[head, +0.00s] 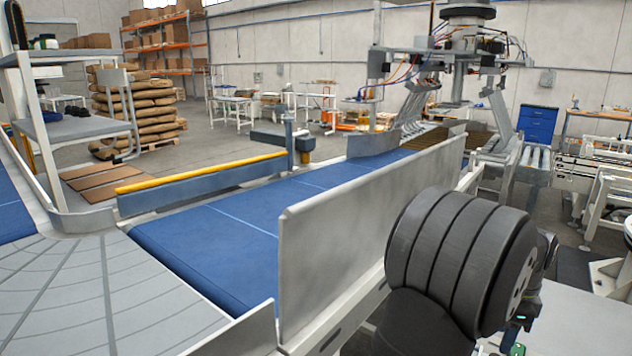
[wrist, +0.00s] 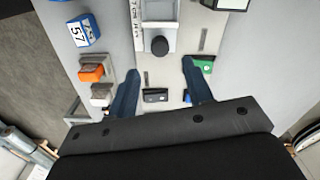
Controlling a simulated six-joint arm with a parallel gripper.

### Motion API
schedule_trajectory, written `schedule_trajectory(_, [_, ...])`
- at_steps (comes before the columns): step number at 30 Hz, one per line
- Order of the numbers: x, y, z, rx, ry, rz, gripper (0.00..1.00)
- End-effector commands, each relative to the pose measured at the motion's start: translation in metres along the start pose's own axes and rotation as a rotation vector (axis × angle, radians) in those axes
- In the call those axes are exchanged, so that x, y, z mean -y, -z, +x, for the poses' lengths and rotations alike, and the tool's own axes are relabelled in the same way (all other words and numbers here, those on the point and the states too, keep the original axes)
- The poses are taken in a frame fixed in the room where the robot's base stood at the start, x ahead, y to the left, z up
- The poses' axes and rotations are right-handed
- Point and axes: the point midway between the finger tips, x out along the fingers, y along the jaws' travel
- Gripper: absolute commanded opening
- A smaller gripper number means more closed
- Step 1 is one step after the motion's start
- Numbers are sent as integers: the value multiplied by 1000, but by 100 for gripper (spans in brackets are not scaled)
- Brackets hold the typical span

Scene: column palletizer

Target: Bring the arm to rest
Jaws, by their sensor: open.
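My gripper (wrist: 160,68) shows in the wrist view with its two dark blue fingers spread apart and nothing between them. It points at a light grey work surface (wrist: 225,70) with several small items on it. A black round knob on a pale fixture (wrist: 155,14) is seen between and beyond the fingertips. I cannot tell how high the fingers are above the surface. In the head view my dark, ribbed arm fills the lower right, and the gripper cannot be made out there.
In the wrist view a blue-and-white box marked 57 (wrist: 84,30), an orange block (wrist: 91,72) and a green item (wrist: 203,64) lie near the fingers. In the head view a blue conveyor belt (head: 235,235) runs behind a grey side wall (head: 370,235) beside my arm.

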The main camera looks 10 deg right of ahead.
Motion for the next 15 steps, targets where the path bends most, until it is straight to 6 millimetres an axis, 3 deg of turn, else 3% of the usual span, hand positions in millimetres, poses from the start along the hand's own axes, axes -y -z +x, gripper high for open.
schedule_trajectory(10, [-1, 0, 71, 2, -3, 0, 46])
schedule_trajectory(15, [-9, 34, 70, 1, 1, 4, 46])
